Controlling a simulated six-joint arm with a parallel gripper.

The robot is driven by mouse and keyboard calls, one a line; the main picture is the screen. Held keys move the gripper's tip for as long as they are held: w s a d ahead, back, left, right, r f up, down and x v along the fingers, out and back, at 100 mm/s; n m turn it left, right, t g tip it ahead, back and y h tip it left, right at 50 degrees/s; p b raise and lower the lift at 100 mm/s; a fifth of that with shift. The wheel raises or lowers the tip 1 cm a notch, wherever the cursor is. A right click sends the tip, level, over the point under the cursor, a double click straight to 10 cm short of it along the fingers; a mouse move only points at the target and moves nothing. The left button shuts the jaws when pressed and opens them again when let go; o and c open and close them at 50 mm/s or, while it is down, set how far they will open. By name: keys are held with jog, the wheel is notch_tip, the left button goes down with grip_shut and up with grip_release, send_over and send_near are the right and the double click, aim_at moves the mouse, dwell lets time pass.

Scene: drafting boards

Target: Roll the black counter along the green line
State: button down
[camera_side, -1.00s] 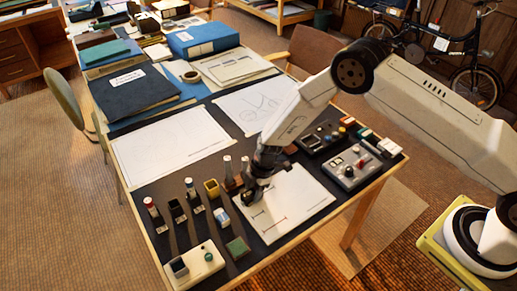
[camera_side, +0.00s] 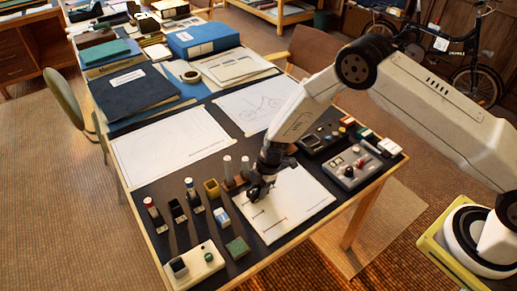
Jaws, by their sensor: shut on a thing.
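My gripper (camera_side: 257,192) is low over the upper left part of a white sheet (camera_side: 300,205) at the near end of the dark-topped desk. It is shut on a small dark thing, seemingly the black counter, which blends with the dark fingers at this size. Whether it touches the paper I cannot tell. Short marks show on the sheet, a dark one (camera_side: 258,212) just below the gripper and a reddish one (camera_side: 279,218) to its right. I cannot make out a green line; part of the sheet is hidden by my gripper.
Several upright stamps and small holders stand left of the sheet, with a yellow box (camera_side: 212,188), a blue-and-white block (camera_side: 221,217) and a green pad (camera_side: 237,247). A grey control box (camera_side: 352,167) sits to the right. A larger drawing sheet (camera_side: 170,148) lies behind.

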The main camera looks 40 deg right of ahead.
aim_at(277, 185)
jog(key=shift+d, duration=4.1)
dwell(1.9)
jog(key=shift+r, duration=0.1)
jog(key=shift+r, duration=2.85)
